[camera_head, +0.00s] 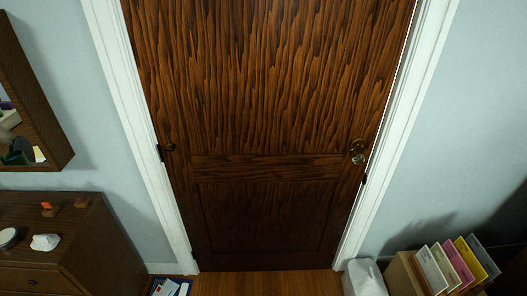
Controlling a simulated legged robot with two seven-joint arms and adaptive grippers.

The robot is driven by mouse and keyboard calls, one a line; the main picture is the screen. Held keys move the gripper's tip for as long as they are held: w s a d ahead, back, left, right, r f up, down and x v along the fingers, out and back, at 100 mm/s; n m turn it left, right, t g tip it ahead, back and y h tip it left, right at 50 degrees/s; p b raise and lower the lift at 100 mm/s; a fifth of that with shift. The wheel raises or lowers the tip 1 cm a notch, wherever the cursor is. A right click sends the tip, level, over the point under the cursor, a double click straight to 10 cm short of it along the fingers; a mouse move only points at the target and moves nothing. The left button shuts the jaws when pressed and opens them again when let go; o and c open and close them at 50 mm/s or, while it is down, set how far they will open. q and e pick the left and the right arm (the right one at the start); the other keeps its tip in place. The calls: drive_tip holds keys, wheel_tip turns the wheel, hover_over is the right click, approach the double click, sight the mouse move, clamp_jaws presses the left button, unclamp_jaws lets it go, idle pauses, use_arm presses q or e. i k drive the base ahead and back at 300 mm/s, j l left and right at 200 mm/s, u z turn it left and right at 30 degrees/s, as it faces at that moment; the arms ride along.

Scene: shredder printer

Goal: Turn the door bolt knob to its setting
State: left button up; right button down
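A dark brown wooden door (270,90) stands shut in a white frame in the middle of the head view. On its right side is a small round brass fitting (358,145), with a paler, shiny knob (358,159) just below it. Both are too small to tell which one is the bolt knob or how it is turned. A small dark fitting (170,147) sits on the door's left side. Neither of my grippers is in view, and nothing touches the door.
A brown dresser (95,245) with small objects on top stands at left, below a wood-framed mirror (50,110). At lower right are a white bin (365,278) and a box of coloured folders (405,275). Some wooden floor (270,284) before the door is clear.

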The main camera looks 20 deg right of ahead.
sight(358, 144)
drive_tip(key=z, duration=1.4)
